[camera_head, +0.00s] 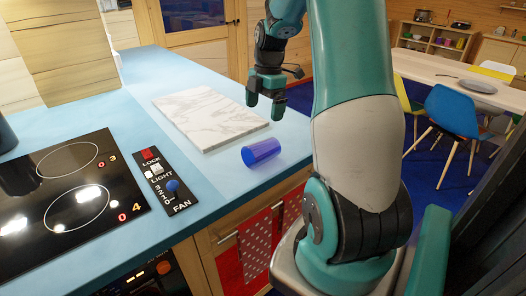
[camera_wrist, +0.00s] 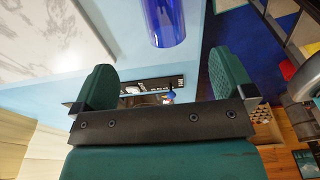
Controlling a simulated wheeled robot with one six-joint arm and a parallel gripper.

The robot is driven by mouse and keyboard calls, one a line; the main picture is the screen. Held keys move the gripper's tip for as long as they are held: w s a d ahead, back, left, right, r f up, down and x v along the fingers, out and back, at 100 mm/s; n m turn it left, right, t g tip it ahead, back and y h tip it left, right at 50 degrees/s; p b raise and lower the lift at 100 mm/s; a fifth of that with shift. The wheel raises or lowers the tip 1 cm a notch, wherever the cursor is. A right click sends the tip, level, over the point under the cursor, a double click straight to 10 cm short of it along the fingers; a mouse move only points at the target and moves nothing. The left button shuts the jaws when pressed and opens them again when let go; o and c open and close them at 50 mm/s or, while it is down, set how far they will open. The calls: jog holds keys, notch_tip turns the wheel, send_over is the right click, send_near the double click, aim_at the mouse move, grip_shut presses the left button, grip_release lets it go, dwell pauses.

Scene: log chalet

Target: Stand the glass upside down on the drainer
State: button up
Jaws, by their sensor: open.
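A blue see-through glass (camera_head: 261,153) lies on its side on the light blue counter, near the counter's front edge. It also shows in the wrist view, cut off by the top edge (camera_wrist: 165,22). My gripper (camera_head: 265,101) is open and empty, with its fingers pointing down near the far right corner of the white marble board. It is apart from the glass. In the wrist view the two green fingers (camera_wrist: 164,86) stand wide apart with nothing between them. I see nothing that I can surely call a drainer.
The flat marble board (camera_head: 208,117) lies on the counter (camera_head: 125,112), left of and behind the glass. A control panel (camera_head: 165,184) and a black hob (camera_head: 65,205) are to the left. A spotted red towel (camera_head: 254,245) hangs below the counter edge. A blue chair (camera_head: 452,115) stands farther right.

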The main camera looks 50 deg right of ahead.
aim_at(261, 142)
jog(key=f, duration=0.6)
jog(key=a+f+p, duration=0.1)
jog(key=f, duration=0.2)
jog(key=shift+w+a+f, duration=0.1)
jog(key=shift+f, duration=0.15)
jog(key=f+p, duration=0.1)
jog(key=f, duration=0.4)
jog(key=shift+s+f+p, duration=0.2)
jog(key=shift+f+p, duration=0.1)
jog(key=shift+p, duration=0.1)
jog(key=shift+c, duration=0.5)
jog(key=c, duration=1)
jog(key=shift+r, duration=0.1)
jog(key=shift+c, duration=0.2)
